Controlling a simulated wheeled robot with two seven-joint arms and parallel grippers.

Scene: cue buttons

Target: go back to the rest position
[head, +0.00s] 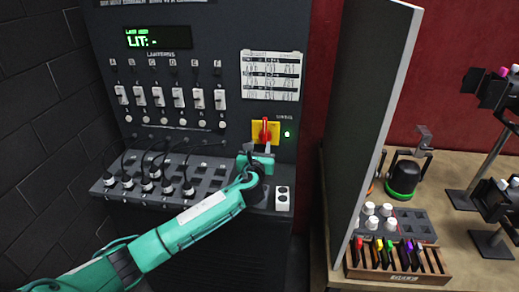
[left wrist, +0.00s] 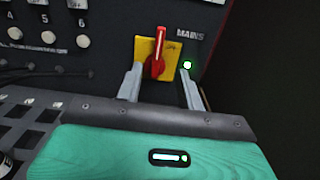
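My left gripper (head: 262,155) is in front of the dark control panel (head: 230,30), just below the red mains switch (head: 265,130) on its yellow plate. In the left wrist view its two grey fingers (left wrist: 163,88) stand apart with nothing between them. The red switch handle (left wrist: 158,52) points upright beyond the fingertips; I cannot tell from the views whether a finger touches the plate. A green lamp (left wrist: 187,65) beside the switch is lit. My right gripper is in neither view.
The panel has a green display (head: 158,37), a row of white switches (head: 160,97) and a ledge with black plugs (head: 148,183). A tall grey partition (head: 368,110) stands to the right. Beyond it, a table (head: 450,235) holds a wooden rack (head: 400,275) and white-capped items.

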